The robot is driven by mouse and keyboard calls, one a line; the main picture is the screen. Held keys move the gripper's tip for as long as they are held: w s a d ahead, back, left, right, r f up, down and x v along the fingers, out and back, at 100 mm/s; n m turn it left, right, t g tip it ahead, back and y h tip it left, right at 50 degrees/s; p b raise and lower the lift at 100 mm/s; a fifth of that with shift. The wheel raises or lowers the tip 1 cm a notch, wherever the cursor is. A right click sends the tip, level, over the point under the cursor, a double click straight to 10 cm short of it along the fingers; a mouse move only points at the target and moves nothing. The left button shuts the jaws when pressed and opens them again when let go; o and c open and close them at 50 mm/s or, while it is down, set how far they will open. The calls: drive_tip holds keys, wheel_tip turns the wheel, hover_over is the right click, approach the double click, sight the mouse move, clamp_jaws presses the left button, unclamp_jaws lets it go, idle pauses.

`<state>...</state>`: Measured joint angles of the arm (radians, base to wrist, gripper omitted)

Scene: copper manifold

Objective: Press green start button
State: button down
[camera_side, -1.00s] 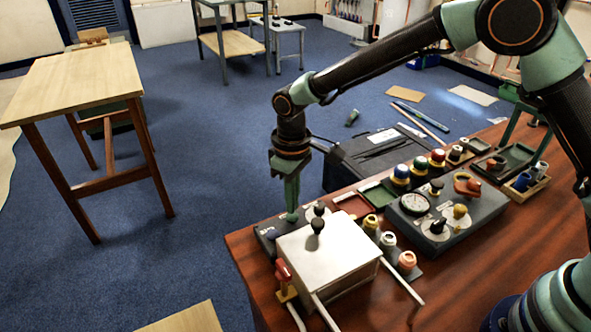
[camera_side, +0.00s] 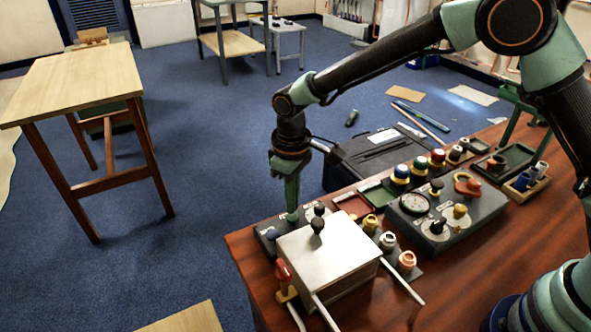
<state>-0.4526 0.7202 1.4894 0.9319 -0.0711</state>
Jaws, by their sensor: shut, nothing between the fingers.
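My gripper (camera_side: 292,215) points straight down, its green fingers shut with nothing between them. Its tips are at a low dark control panel (camera_side: 262,232) at the far left corner of the wooden table. The green start button cannot be made out; the fingertips cover the spot under them, and I cannot tell whether they touch a button there. A dark blue round knob or button (camera_side: 272,234) shows on the panel just left of the tips. A black knob (camera_side: 319,209) stands just right of them.
A pale metal box (camera_side: 330,262) with a black knob on top stands close in front of the panel. Several colored fittings (camera_side: 388,241) and a grey gauge unit (camera_side: 447,217) lie to the right. A black case (camera_side: 385,155) is behind the table. The table's left edge is near the gripper.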

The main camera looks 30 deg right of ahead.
drive_tip(key=shift+f, duration=1.05)
idle(0.4)
wheel_tip(320, 180, up, 8)
idle(0.9)
drive_tip(key=s+d+r+m+t, duration=0.2)
drive_tip(key=s+d+r+m, duration=0.15)
drive_tip(key=d+r, duration=0.7)
drive_tip(key=s+d+r+m+t, duration=0.1)
drive_tip(key=s+d+m+t, duration=0.1)
drive_tip(key=s+d, duration=0.8)
drive_tip(key=shift+s+d+r+t, duration=0.35)
drive_tip(key=shift+s+r+t, duration=0.05)
drive_tip(key=shift+s+t, duration=0.4)
